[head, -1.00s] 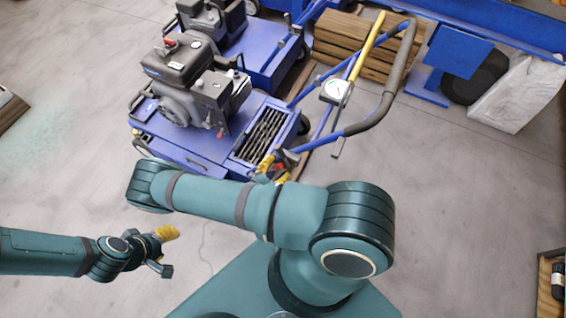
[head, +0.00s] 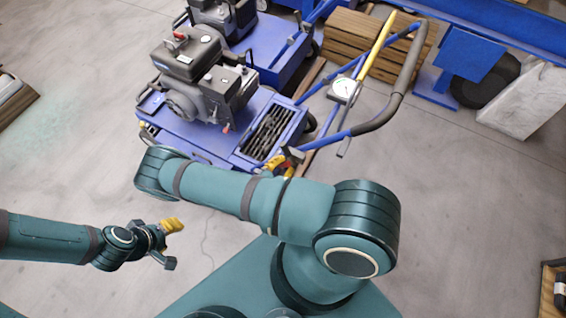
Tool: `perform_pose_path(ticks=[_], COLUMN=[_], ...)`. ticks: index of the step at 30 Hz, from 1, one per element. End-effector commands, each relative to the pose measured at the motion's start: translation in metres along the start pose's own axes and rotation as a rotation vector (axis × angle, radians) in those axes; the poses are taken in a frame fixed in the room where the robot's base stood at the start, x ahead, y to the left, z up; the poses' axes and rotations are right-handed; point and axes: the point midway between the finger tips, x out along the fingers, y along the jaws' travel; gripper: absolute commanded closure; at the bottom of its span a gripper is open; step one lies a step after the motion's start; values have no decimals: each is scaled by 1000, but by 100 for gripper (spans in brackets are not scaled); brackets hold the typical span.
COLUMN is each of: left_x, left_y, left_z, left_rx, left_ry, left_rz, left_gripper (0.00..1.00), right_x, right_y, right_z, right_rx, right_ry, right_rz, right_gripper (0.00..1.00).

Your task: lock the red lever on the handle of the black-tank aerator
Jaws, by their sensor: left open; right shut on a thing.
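The black-tank aerator (head: 190,60) is the nearer blue machine, with a black engine and tank on its deck. Its handle (head: 411,58) is a blue tube frame with a dark grip loop, reaching up and right. My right gripper (head: 281,163), with yellow fingertips, is at the lower end of the handle, beside the tine opening. It is shut on a small part there, seemingly the red lever, which the fingers and arm mostly hide. My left gripper (head: 172,243) is open and empty over bare floor at the lower left, well away from the aerator.
A second blue aerator (head: 265,45) stands just behind. A yellow bar (head: 378,45) and a white dial gauge (head: 343,89) are by the handle. Stacked timber (head: 365,40) and a pale block (head: 520,98) lie beyond.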

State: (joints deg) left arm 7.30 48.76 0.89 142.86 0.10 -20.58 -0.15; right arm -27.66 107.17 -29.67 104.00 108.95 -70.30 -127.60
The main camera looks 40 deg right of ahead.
Motion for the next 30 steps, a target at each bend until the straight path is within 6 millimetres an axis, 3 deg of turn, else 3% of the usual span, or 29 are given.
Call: perform_pose_path(ticks=[12,13,15,25,30], left_x=[0,0,0,0,0], left_y=[0,0,0,0,0], left_z=[0,0,0,0,0], left_rx=[0,0,0,0,0], left_ry=[0,0,0,0,0], left_rz=[0,0,0,0,0], left_gripper=[50,50,50,50,50], right_x=[1,1,1,-1,-18], right_y=[-3,-3,-3,-3,-3], right_z=[0,0,0,0,0], right_rx=[51,51,51,50,51], right_ry=[9,9,9,10,12], right_rz=[-6,-6,-6,-6,-7], right_gripper=[100,74,50,50,50])
